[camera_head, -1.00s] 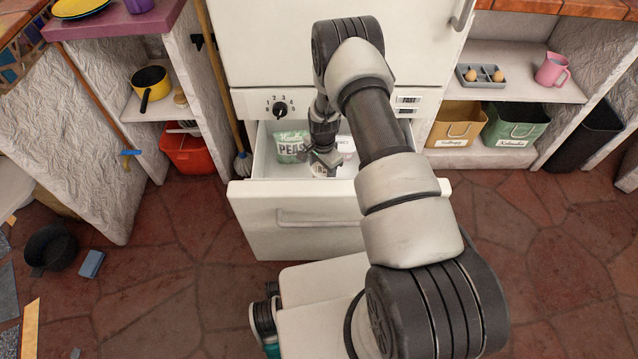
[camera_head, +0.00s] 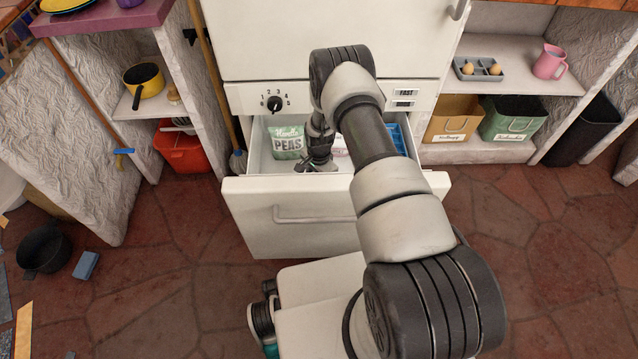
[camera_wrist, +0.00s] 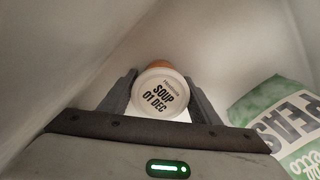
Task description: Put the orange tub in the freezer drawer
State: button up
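The orange tub (camera_wrist: 160,92) shows in the wrist view, its white lid reading "SOUP 01 DEC" facing the camera and a little orange side visible behind. My gripper (camera_wrist: 162,95) has one finger against each side of it. In the head view my gripper (camera_head: 317,166) points down inside the freezer drawer (camera_head: 290,228), which is pulled open. I cannot make out the tub there. Whether its base touches the drawer floor cannot be told.
A green peas bag (camera_head: 287,141) lies in the drawer left of my gripper and also shows in the wrist view (camera_wrist: 280,125). A blue item (camera_head: 397,139) lies at the drawer's right. Drawer walls are close around the gripper. The fridge door (camera_head: 335,35) above is shut.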

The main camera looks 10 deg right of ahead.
jog(key=shift+o, duration=1.4)
